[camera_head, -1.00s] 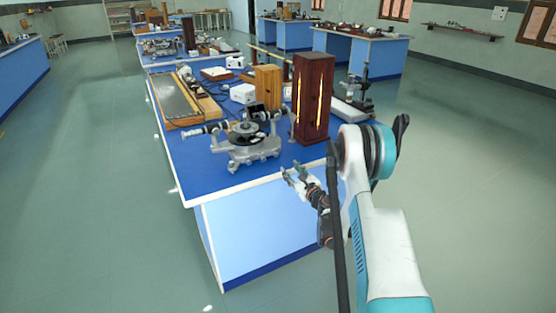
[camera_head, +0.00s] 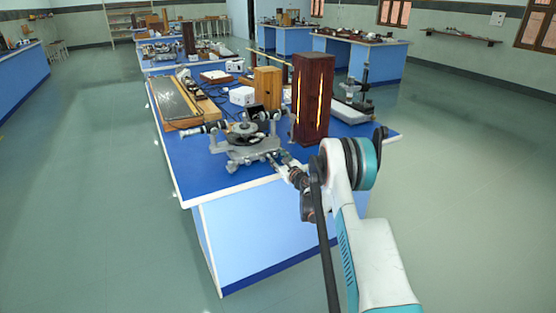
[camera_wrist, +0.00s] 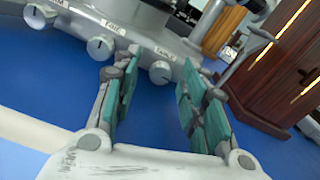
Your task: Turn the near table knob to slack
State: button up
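The grey spectrometer (camera_head: 240,155) stands at the front of the blue bench, with a dark round table on top. In the wrist view its base shows pale knobs with pointer marks: one at the upper left (camera_wrist: 38,14), a middle knob (camera_wrist: 100,47) and a right knob (camera_wrist: 160,73). Small labels sit above the middle and right knobs; I cannot read them surely. My gripper (camera_wrist: 157,80) is open, its green-padded fingers apart, with the right knob between and just beyond the fingertips. Contact is not clear. In the head view my gripper (camera_head: 281,163) is at the spectrometer's right front side.
A tall dark wooden lamp housing (camera_head: 312,100) with glowing slits stands close to the right of my gripper. A lighter wooden box (camera_head: 268,84) and a white box (camera_head: 242,96) stand behind. The bench's front edge (camera_head: 230,195) is below my arm.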

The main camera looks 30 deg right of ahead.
grip_shut()
jog(key=shift+n, duration=0.8)
grip_release()
jog(key=shift+s, duration=0.1)
jog(key=s, duration=1.2)
jog(key=shift+d, duration=0.2)
